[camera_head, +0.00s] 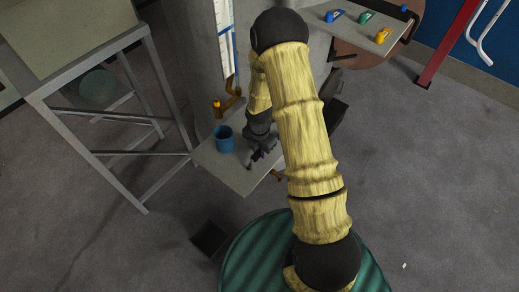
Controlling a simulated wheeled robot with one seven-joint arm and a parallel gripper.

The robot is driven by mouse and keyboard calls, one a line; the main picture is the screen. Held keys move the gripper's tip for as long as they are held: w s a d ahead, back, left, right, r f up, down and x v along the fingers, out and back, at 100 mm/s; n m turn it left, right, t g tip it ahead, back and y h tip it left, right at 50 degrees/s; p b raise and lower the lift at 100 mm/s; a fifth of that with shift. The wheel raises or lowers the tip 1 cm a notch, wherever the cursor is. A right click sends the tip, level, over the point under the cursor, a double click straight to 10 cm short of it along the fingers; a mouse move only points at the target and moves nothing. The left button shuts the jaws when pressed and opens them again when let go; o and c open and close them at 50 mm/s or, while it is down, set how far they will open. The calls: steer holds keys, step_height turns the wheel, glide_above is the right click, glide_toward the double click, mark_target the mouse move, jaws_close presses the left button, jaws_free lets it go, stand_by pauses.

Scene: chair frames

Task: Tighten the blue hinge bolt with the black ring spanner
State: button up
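My gripper (259,155) is dark and hangs low over a small grey shelf, beside a blue mug. It is small in this view, and its fingers blend with dark shapes around them. I cannot tell whether it is open or shut, or whether it holds anything. I cannot make out a black ring spanner; a dark piece by the fingers is too small to identify. No blue hinge bolt can be made out. A brown-orange bracket (229,104) sits low on the grey post, above the mug. My yellow-sleeved arm hides part of the area to the right.
The blue mug (225,138) stands on the grey shelf (228,172), close left of my gripper. A metal frame (95,158) stands at left. A board at upper right (345,31) bears several small coloured items. A red post (447,45) stands far right. Open floor lies lower left.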

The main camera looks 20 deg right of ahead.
jaws_close()
steer(key=shift+r+p, duration=2.05)
steer(key=shift+r, duration=0.55)
steer(key=m, duration=0.6)
steer(key=shift+d+r, duration=0.15)
steer(key=shift+r, duration=0.2)
steer(key=m, duration=0.3)
steer(key=r+m, duration=0.1)
steer(key=m, duration=0.8)
steer(key=shift+w+r+m, duration=0.15)
steer(key=shift+r+m, duration=0.25)
steer(key=m, duration=0.6)
steer(key=shift+w+r, duration=0.1)
steer(key=shift+r, duration=0.3)
